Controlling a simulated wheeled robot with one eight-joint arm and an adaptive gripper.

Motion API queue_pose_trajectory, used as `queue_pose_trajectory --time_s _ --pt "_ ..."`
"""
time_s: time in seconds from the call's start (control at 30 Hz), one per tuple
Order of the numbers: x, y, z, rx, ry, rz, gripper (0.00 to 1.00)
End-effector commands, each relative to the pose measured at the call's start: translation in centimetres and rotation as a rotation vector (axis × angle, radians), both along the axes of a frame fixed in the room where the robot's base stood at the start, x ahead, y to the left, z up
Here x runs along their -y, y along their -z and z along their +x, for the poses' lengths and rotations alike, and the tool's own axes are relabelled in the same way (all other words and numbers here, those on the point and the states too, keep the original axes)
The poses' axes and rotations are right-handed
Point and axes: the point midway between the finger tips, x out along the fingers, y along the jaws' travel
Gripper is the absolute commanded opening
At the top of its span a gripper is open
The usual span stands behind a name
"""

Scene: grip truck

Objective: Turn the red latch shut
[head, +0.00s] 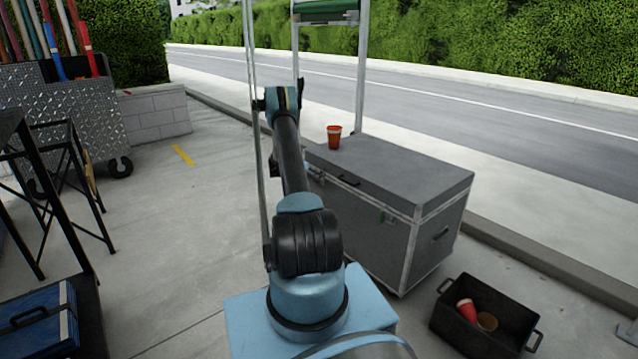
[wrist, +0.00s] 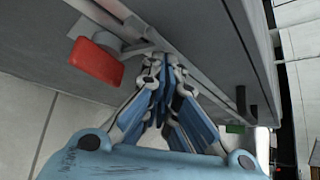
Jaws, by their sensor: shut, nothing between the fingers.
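The red latch (wrist: 97,62) is in the upper left of the wrist view, a flat red tab joined to a grey metal piece on the front of the grey case (head: 375,230). In the head view the latch is hidden behind my arm. My gripper (wrist: 163,66) is shut and empty. Its fingertips are just right of the red tab, close to the grey metal piece and the case's metal edge; I cannot tell whether they touch. In the head view my gripper is mostly hidden behind my arm.
A green latch (head: 386,215) is farther along the case front; it also shows in the wrist view (wrist: 235,128). A black handle (head: 348,180) is on the case. A red cup (head: 334,137) stands on the lid. A black crate (head: 450,315) with cups is at lower right.

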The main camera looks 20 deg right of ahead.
Motion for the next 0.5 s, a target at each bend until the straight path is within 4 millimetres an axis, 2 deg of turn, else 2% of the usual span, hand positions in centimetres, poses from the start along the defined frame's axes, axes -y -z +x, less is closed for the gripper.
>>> queue_pose_trajectory --time_s 0.5 --pt "-0.4 -1.2 1.5 0.002 -0.001 0.0 0.0"
